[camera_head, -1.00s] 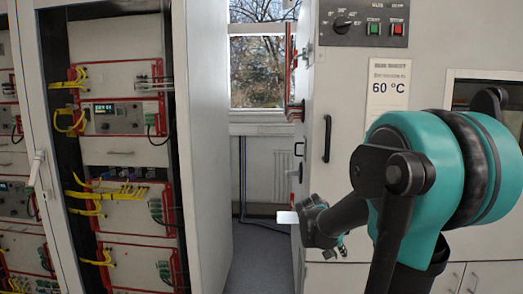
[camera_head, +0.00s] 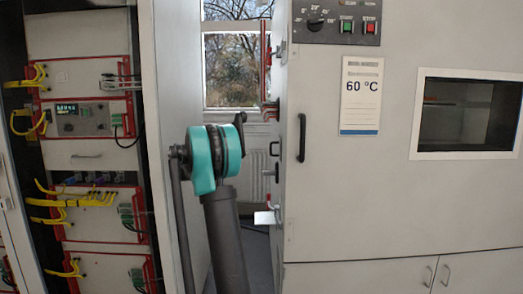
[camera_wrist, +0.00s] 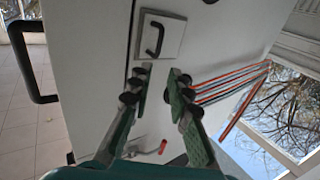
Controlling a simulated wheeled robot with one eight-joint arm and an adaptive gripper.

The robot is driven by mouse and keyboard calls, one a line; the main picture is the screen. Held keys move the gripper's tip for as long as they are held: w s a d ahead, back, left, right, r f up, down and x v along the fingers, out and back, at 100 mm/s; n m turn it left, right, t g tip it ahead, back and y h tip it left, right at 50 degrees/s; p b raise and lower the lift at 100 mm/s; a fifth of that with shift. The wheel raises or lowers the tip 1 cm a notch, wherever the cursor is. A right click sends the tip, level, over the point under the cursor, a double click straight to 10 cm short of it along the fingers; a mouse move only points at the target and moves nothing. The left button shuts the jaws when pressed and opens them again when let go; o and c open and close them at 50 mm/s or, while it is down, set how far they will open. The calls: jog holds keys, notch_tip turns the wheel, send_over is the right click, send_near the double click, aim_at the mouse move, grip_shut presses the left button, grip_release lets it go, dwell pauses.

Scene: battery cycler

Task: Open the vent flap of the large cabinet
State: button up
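The large cabinet (camera_head: 400,200) is pale grey, with a 60 °C label, on the right in the head view. In the wrist view, a small square panel with a black hooked handle (camera_wrist: 153,38), which looks like the vent flap (camera_wrist: 172,40), sits on the cabinet's side. It appears to lie flat against that side. In the head view the side is steeply foreshortened; a small black handle (camera_head: 274,148) shows there. My gripper (camera_wrist: 160,78) is open and empty in the wrist view, its fingers pointing toward the panel, apparently short of the handle. The head view does not show my gripper.
The front door handle (camera_head: 301,138) stands out near the cabinet's left edge. A red-and-silver lever (camera_wrist: 150,150) lies near my fingers. Red and grey pipes (camera_wrist: 230,82) run beside the panel. An open rack (camera_head: 90,165) stands left; a narrow aisle separates it from the cabinet.

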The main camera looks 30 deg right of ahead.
jog(key=d, duration=1.6)
jog(key=shift+w+d, duration=0.2)
jog(key=shift+c, duration=0.5)
grip_shut()
